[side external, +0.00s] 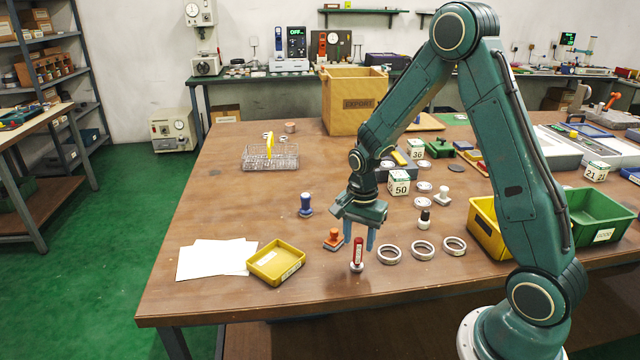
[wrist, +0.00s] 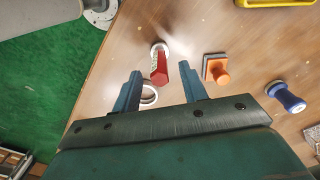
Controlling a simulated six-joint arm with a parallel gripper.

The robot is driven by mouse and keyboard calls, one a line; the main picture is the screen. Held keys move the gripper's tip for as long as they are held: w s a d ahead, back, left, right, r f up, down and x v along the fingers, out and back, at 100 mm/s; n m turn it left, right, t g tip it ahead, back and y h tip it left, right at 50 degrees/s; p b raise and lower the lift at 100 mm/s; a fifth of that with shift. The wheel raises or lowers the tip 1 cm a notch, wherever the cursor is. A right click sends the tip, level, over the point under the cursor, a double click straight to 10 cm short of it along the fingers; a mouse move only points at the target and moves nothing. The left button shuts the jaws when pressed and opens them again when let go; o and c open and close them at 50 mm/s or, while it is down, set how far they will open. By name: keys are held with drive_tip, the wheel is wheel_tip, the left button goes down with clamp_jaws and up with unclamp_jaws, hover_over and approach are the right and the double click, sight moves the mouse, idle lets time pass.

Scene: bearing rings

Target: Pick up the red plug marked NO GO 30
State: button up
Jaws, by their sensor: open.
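The red plug (side external: 358,250) stands upright near the front edge of the wooden table, its foot in or on a pale ring (side external: 357,267). Its lettering is too small to read. In the wrist view the red plug (wrist: 160,70) shows between and beyond my fingertips, with pale lettering on its side. My gripper (side external: 359,238) points down just above and behind the plug, with its two fingers apart. In the wrist view my gripper (wrist: 160,72) is open and empty. I cannot tell whether the fingers straddle the plug's top.
An orange-handled stamp (side external: 333,238) stands close left of the plug, a blue-handled one (side external: 305,205) farther back. Bearing rings (side external: 390,254) lie in a row to the right. A yellow tray (side external: 277,263) is at left. A black-topped plug (side external: 424,219) stands behind the rings.

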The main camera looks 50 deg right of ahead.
sight(357, 264)
drive_tip(key=shift+f, duration=2.6)
clamp_jaws()
